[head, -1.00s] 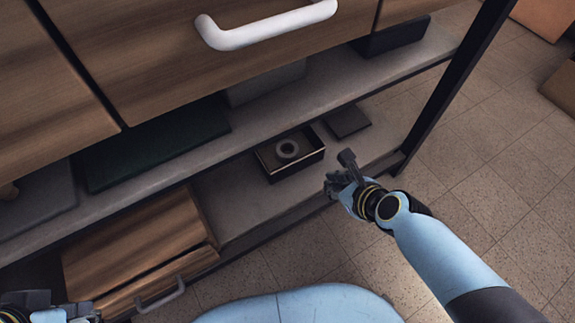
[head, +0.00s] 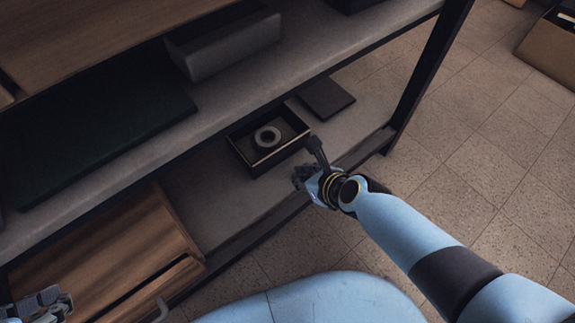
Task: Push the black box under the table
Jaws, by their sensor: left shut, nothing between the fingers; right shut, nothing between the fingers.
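The black box (head: 241,158) is an open, shallow tray with pale edges on the lower shelf board under the table. A grey ring (head: 267,137), like a tape roll, lies inside it. My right gripper (head: 308,163) is shut and empty at the box's near right corner, with one dark finger close to the box wall. I cannot tell whether it touches. My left gripper (head: 42,303) is shut and empty at the bottom left, far from the box and partly cut off.
A flat dark lid or panel (head: 326,98) lies behind the box. A wooden drawer-like box (head: 110,255) stands left on the lower board. The upper shelf (head: 225,105) holds a grey bin (head: 222,42) and a dark green slab (head: 95,135).

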